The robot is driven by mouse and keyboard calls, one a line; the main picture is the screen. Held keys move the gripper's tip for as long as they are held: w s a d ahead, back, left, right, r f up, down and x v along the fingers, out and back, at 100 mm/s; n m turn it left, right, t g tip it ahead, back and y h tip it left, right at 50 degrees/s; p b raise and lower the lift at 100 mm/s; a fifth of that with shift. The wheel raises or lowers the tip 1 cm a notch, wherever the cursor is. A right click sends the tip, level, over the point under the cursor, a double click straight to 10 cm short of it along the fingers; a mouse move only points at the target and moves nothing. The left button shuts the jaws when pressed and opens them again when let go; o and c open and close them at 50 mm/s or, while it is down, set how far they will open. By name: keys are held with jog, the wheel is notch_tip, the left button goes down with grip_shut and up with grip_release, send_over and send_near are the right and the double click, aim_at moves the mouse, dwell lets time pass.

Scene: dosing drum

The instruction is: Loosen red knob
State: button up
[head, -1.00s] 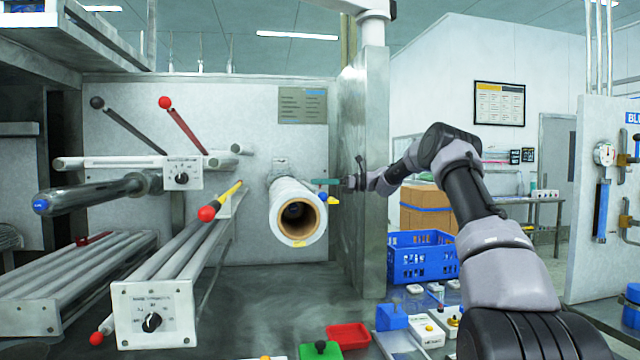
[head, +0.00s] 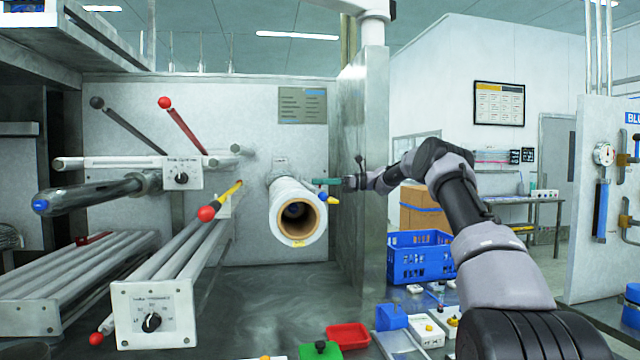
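Several red knobs are in view, and I cannot tell which one is meant. A red ball knob (head: 165,102) tops a dark red lever on the back panel. Another red ball knob (head: 206,214) sits at the end of a yellow-tipped rod. A small red knob (head: 97,338) is low at the left, beside the dial box. My gripper (head: 338,182) is at the metal partition's near side, just right of the white roll, well right of these knobs. A teal piece shows at its tip; I cannot tell if it is a finger or something held.
A white roll with a cardboard core (head: 298,218) juts out in the middle, beside the metal partition (head: 370,150). A dial box (head: 153,313) and long rollers fill the left. A red tray (head: 348,335) and a blue crate (head: 420,257) lie low at centre right.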

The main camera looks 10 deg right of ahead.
jog(key=s+d, duration=0.1)
jog(key=d, duration=0.9)
jog(key=shift+s+d, duration=0.25)
jog(key=shift+d, duration=0.1)
